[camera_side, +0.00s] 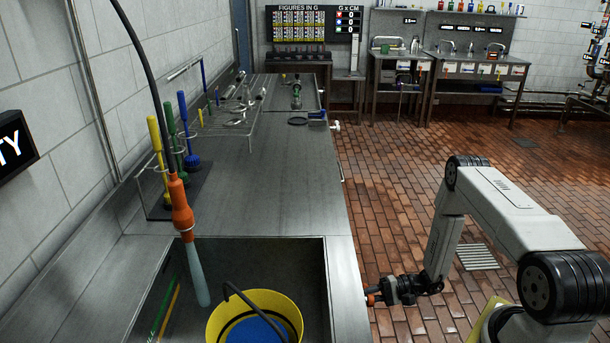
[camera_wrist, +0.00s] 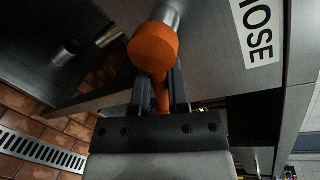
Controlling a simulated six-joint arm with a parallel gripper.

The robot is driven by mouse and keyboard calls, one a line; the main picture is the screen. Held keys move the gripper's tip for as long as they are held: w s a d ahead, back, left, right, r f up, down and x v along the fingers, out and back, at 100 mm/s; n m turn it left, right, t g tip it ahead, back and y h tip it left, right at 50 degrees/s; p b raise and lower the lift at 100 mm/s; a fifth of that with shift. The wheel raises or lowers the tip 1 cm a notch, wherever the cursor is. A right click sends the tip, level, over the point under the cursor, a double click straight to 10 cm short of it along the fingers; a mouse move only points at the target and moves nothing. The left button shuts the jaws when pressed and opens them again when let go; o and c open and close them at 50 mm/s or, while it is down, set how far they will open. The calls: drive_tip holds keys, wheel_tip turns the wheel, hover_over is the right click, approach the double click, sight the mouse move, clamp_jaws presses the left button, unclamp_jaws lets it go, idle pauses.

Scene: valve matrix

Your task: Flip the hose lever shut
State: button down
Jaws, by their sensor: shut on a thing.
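The orange hose lever (camera_wrist: 153,47) fills the top middle of the wrist view, with a round end where it meets a metal pipe stub. Its narrower handle runs down between the two dark fingers of my gripper (camera_wrist: 160,88), which are shut on it. A white label reading "HOSE" (camera_wrist: 258,35) is on the steel panel to the right. In the side view my gripper (camera_side: 378,292) is at the sink's right front edge, with a small orange-red bit of the lever (camera_side: 370,300) at its tip. The rest of the lever is hidden there.
The steel counter (camera_side: 265,190) has a sink holding a yellow bucket (camera_side: 290,306). An orange-handled hose nozzle (camera_side: 181,205) hangs over it. Brushes stand in a rack (camera_side: 205,185) at the left. A floor drain (camera_wrist: 40,150) lies below. The brick floor right of the counter is open.

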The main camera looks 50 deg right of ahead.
drive_tip(key=n, duration=0.2)
drive_tip(key=r+n+t+h, duration=0.1)
drive_tip(key=n, duration=0.1)
drive_tip(key=shift+w+d+r, duration=0.1)
drive_tip(key=shift+d+r, duration=0.05)
drive_tip(key=shift+r, duration=0.05)
drive_tip(key=shift+n, duration=0.3)
drive_tip(key=c, duration=0.6)
unclamp_jaws()
drive_tip(key=shift+c, duration=0.2)
drive_tip(key=v, duration=0.7)
drive_tip(key=shift+s+d, duration=0.25)
drive_tip(key=shift+a+r, duration=0.1)
drive_tip(key=shift+r, duration=0.15)
